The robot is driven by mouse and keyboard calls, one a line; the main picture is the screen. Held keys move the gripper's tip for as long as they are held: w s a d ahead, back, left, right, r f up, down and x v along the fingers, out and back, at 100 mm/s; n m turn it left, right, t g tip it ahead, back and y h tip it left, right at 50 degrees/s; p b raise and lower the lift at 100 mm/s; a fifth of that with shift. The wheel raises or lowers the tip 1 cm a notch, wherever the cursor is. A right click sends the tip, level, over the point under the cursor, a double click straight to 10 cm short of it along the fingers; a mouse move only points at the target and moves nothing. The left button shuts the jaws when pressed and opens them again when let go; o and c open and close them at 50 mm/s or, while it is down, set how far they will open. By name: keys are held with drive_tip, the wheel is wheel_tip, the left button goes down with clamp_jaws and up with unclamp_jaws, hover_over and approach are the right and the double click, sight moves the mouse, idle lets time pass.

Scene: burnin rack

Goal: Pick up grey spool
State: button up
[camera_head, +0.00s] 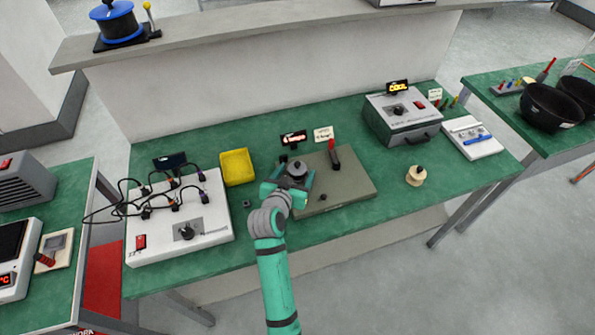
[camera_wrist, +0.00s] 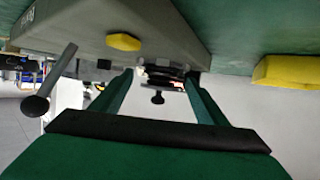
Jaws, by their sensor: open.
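The grey spool (camera_head: 297,170) is a dark grey round piece on the left part of a grey-green flat unit (camera_head: 352,184) on the table. My gripper (camera_head: 289,180) is just in front of it and hides its lower part. In the wrist view, the gripper (camera_wrist: 160,82) is open, its two green fingers apart. A dark layered piece with a small knob, which appears to be the spool (camera_wrist: 158,72), shows between and beyond the fingertips. I cannot tell whether the fingers touch it.
A red-handled lever (camera_head: 333,153) stands on the unit, right of the spool. A yellow bin (camera_head: 237,167) and a white box with cables (camera_head: 180,221) are to the left. A cream spool (camera_head: 416,175) and a grey instrument (camera_head: 401,117) are to the right. Low signs stand behind.

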drive_tip(key=shift+c, duration=0.5)
drive_tip(key=c, duration=1.1)
